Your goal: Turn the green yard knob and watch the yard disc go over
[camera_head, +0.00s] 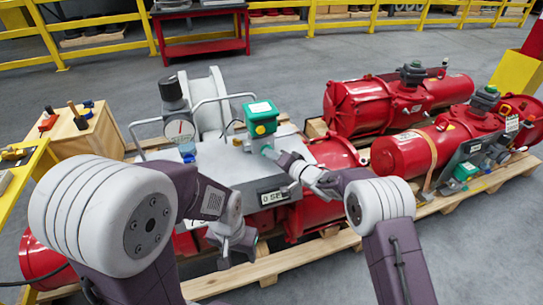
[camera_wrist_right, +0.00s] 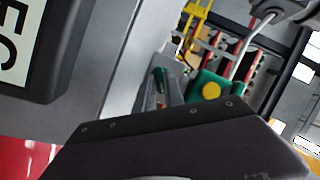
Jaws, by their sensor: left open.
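A green housing with a yellow round part (camera_head: 262,118) stands on the grey panel box (camera_head: 222,165) in the head view. It also shows in the right wrist view (camera_wrist_right: 210,92). A small dark green part (camera_wrist_right: 159,79) shows beside the panel wall there; I cannot tell whether it is the yard knob. No yard disc can be made out. My right gripper (camera_head: 273,154) is at the panel's right edge, just below the green housing. Whether its jaws hold anything is not clear. My left gripper (camera_head: 236,255) is open and empty, low in front of the box.
A dial gauge (camera_head: 180,130) and a blue knob (camera_head: 187,149) are on the left of the panel box. Grey handle rails stand around it. Red actuator cylinders (camera_head: 370,106) lie on wooden pallets to the right. A wooden box with tools (camera_head: 88,140) stands left.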

